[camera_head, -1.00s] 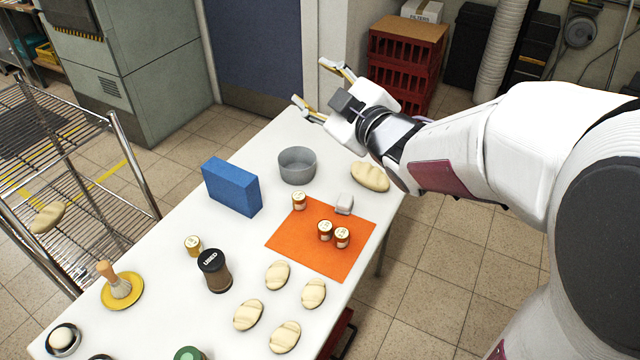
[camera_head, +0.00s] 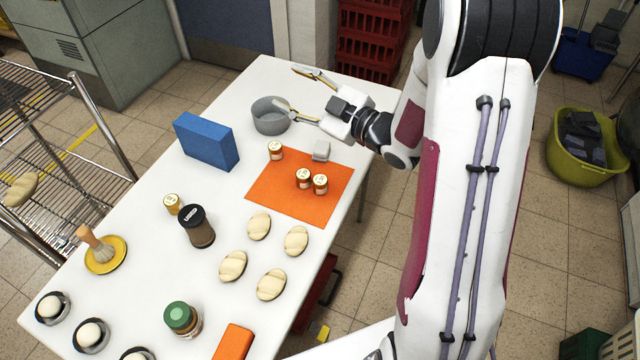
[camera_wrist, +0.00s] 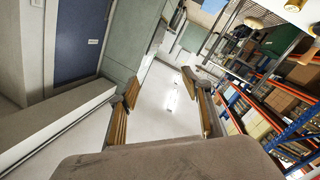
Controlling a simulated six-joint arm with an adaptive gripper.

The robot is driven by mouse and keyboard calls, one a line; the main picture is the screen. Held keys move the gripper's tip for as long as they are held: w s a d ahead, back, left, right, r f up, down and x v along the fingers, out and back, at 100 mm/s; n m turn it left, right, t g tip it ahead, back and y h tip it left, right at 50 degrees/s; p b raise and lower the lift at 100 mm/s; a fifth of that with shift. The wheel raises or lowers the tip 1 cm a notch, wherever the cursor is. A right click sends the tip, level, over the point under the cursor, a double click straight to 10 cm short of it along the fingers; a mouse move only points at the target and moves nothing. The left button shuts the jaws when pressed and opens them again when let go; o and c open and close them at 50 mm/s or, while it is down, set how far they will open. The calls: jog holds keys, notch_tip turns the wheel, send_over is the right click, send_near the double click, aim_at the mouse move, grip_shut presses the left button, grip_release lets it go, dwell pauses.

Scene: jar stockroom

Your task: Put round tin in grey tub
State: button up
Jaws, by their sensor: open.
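The grey tub (camera_head: 270,115) stands at the far end of the white table, open at the top. I cannot tell for certain which thing is the round tin. A small yellow round container with a pale lid (camera_head: 172,204) stands beside a black-lidded jar (camera_head: 196,226). My gripper (camera_head: 287,87) is open, its fingers spread apart, with nothing seen between them. In the head view its lower finger overlaps the tub's right rim; I cannot tell its height above it. The fingers also show wide apart in the wrist view (camera_wrist: 165,98), where neither tub nor tin is seen.
A blue box (camera_head: 206,141) stands left of the tub. Several pale loaves (camera_head: 259,226), a green-lidded jar (camera_head: 181,318) and a brush on a yellow dish (camera_head: 98,250) are nearer.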

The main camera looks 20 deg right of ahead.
jog(key=s+d+f+m+y, duration=0.1)
jog(key=s+d+f+m, duration=0.15)
jog(key=f, duration=0.55)
jog(key=s+d+f+m, duration=0.1)
jog(key=s+d+f, duration=0.2)
jog(key=f, duration=0.5)
jog(key=m+t+h, duration=0.1)
jog(key=m+h, duration=0.2)
jog(key=m, duration=0.2)
send_near(326, 185)
jog(key=shift+w+a+f, duration=0.15)
jog(key=shift+w+f, duration=0.05)
jog(key=shift+w, duration=0.25)
jog(key=shift+w+a+f, duration=0.15)
jog(key=shift+w+f, duration=0.05)
jog(key=shift+w, duration=0.25)
jog(key=shift+w+y, duration=0.1)
jog(key=shift+y, duration=0.2)
jog(key=shift+x, duration=1.25)
jog(key=shift+r, duration=0.1)
jog(key=shift+x, duration=2.55)
jog(key=shift+r, duration=0.1)
jog(key=c, duration=1.3)
jog(key=shift+o, duration=0.2)
